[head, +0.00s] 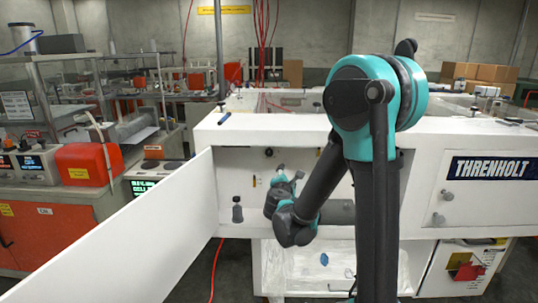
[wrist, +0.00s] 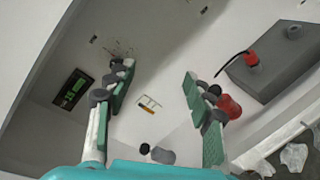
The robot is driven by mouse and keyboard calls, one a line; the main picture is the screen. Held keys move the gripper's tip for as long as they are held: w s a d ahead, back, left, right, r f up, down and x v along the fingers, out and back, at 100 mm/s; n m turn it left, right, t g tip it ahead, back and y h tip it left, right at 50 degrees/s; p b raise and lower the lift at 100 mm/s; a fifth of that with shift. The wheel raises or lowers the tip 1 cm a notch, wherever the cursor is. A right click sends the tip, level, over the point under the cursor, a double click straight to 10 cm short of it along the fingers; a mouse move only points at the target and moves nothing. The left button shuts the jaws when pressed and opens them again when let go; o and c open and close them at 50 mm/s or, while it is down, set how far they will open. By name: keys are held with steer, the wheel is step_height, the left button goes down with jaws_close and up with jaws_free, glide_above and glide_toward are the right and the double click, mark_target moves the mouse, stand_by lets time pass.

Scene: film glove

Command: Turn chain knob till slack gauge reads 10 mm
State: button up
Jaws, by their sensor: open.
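The open bay (head: 232,168) of the white machine holds small fittings on its back wall. A dark grey knob (head: 237,211) stands low on the left. A small gauge-like bracket with an orange-yellow mark (wrist: 149,104) shows between my fingers in the wrist view, too small to read. A dark knob with a pale end (wrist: 160,154) lies below it in that view. A red knob-like part (wrist: 229,106) is partly behind the right finger. I cannot tell which is the chain knob. My gripper (head: 288,174) is open and empty inside the bay; its green-padded fingers (wrist: 158,76) are spread apart.
The open white door (head: 130,236) bounds the bay on the left. A grey box (wrist: 280,62) with a red plug (wrist: 251,59) and black cable sits at right in the wrist view. A dark framed panel (wrist: 73,88) is at left. Clear plastic (head: 290,272) hangs below the bay.

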mark_target(269, 154)
steer(key=w+a+r+n+t+y, duration=0.1)
steer(key=w+a+n+t+y, duration=0.15)
steer(key=a+n, duration=0.4)
steer(key=shift+m+g, duration=0.25)
steer(key=shift+m, duration=0.3)
steer(key=w, duration=1.6)
steer(key=shift+w+a+r, duration=0.1)
steer(key=shift+w+a, duration=0.2)
steer(key=shift+w, duration=0.1)
steer(key=shift+c, duration=0.2)
steer(key=c, duration=1.1)
steer(key=shift+c, duration=0.2)
